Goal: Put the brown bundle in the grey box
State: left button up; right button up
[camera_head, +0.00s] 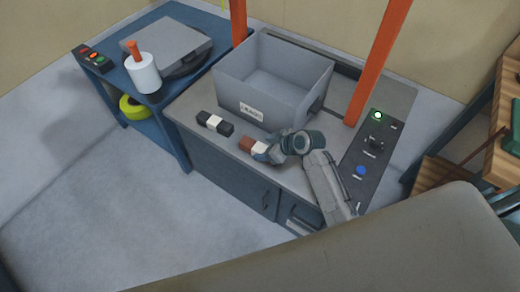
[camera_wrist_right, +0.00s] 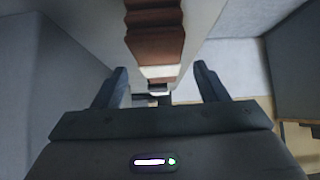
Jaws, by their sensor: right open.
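The brown bundle (camera_head: 247,145) with a white band lies on the grey worktop in front of the box. In the right wrist view the brown bundle (camera_wrist_right: 155,38) runs from the top edge down to its white band, lined up with the space between the fingers. My right gripper (camera_head: 262,152) is at the bundle's right end and hides part of it. In the wrist view the right gripper (camera_wrist_right: 162,84) has its fingers wide apart, not touching the bundle's sides. The open grey box (camera_head: 258,112) stands behind, with a white label; its visible interior is empty. My left gripper is not in view.
A dark bundle (camera_head: 215,123) with a white band lies left of the brown one. Orange posts (camera_head: 378,62) flank the box. A control panel (camera_head: 364,160) lies at right. A blue cart (camera_head: 172,100) with a white roll (camera_head: 143,73) stands left.

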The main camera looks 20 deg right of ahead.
aim_at(261, 148)
jog(key=x, duration=0.3)
jog(key=shift+w+a+f, duration=0.1)
jog(key=shift+a, duration=0.05)
jog(key=shift+c, duration=0.3)
jog(key=c, duration=1.1)
jog(key=shift+c, duration=0.6)
